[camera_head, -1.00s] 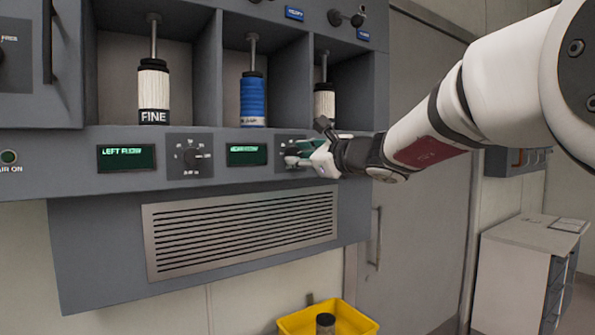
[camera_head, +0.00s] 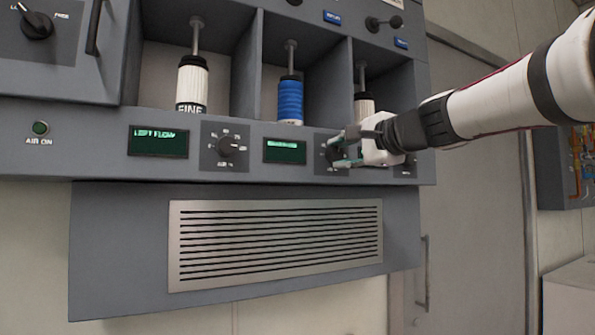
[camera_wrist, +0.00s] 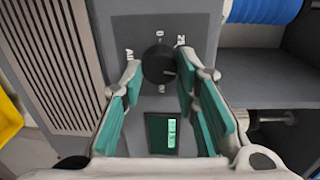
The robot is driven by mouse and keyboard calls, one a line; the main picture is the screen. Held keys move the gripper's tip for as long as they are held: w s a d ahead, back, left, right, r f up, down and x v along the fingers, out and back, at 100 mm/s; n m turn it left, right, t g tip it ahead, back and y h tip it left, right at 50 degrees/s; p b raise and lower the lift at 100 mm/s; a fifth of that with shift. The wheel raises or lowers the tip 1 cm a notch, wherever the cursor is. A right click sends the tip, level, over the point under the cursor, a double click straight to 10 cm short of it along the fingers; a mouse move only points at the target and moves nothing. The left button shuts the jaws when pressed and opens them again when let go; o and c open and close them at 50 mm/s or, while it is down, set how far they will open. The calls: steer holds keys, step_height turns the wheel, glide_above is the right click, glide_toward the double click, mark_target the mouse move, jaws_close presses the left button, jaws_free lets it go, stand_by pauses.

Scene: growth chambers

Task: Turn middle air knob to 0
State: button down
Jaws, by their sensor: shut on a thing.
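The middle air knob is a round black dial (camera_wrist: 158,65) on a dark grey plate with pale markings, seen in the wrist view. My gripper (camera_wrist: 159,72) has its two green-padded fingers on either side of the knob and is shut on it. A small pale mark shows at the knob's right edge in that view. In the head view my gripper (camera_head: 338,152) is at the panel just right of the middle green display (camera_head: 285,150), and the fingers largely cover the knob. The exact setting is too small to read.
The left knob (camera_head: 232,145) stands beside the "LEFT FLOW" display (camera_head: 158,141). Above the panel, cubbies hold a white cylinder (camera_head: 192,84), a blue one (camera_head: 290,100) and another white one (camera_head: 364,106). A slotted vent (camera_head: 275,242) is below. Another green display (camera_wrist: 162,133) shows in the wrist view.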

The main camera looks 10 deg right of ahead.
steer(key=n+b, duration=0.4)
steer(key=shift+f+h, duration=0.15)
steer(key=shift+h, duration=0.15)
steer(key=n+b, duration=0.5)
steer(key=shift+a+n, duration=0.15)
steer(key=shift+n, duration=0.15)
steer(key=n+b, duration=0.4)
steer(key=n, duration=0.1)
steer(key=shift+a+t, duration=0.1)
steer(key=shift+t, duration=0.2)
steer(key=shift+n+b, duration=1.4)
steer(key=shift+n, duration=1.2)
steer(key=c, duration=1.2)
jaws_free()
steer(key=shift+c, duration=0.2)
steer(key=shift+r, duration=0.2)
steer(key=shift+s, duration=0.1)
